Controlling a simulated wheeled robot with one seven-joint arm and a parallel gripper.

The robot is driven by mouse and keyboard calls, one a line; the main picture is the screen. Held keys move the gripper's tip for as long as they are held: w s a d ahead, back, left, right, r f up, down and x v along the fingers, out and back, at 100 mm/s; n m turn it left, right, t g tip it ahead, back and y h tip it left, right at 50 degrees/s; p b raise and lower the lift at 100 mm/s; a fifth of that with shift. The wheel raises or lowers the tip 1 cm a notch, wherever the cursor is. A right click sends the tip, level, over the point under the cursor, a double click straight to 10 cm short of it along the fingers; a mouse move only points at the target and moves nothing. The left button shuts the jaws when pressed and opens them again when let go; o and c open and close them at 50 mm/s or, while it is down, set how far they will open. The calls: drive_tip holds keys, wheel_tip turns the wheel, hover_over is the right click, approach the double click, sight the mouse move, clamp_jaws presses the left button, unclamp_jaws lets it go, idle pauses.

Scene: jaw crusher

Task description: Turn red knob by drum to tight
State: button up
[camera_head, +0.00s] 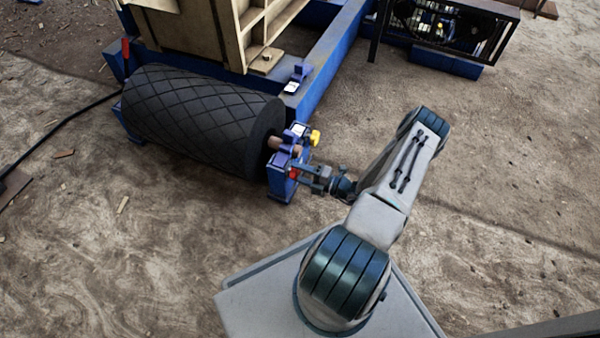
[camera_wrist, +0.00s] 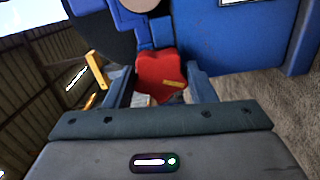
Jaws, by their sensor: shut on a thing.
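The red knob (camera_wrist: 158,72) sits on the blue frame bracket at the end of the drum. It also shows as a small red patch in the head view (camera_head: 293,173). My gripper (camera_wrist: 160,88) has a finger on each side of the knob and is shut on it. In the head view my gripper (camera_head: 305,174) reaches the bracket from the right. The black drum (camera_head: 200,118) has a diamond-grooved surface and lies left of the bracket. The knob's far side is hidden.
A yellow knob (camera_head: 315,137) sticks out just above my gripper; a yellow part (camera_wrist: 96,70) shows at the left in the wrist view. The blue frame (camera_head: 330,62) runs away behind the drum. Open dirt ground (camera_head: 480,150) lies to the right. A black cable (camera_head: 65,125) lies at the left.

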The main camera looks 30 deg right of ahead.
drive_tip(key=shift+d+m, duration=0.2)
drive_tip(key=shift+m, duration=0.4)
drive_tip(key=o, duration=1)
drive_tip(key=shift+a, duration=0.1)
drive_tip(key=p+v, duration=0.3)
drive_tip(key=v, duration=1)
drive_tip(key=shift+s+d+p, duration=0.25)
drive_tip(key=shift+s+p, duration=0.05)
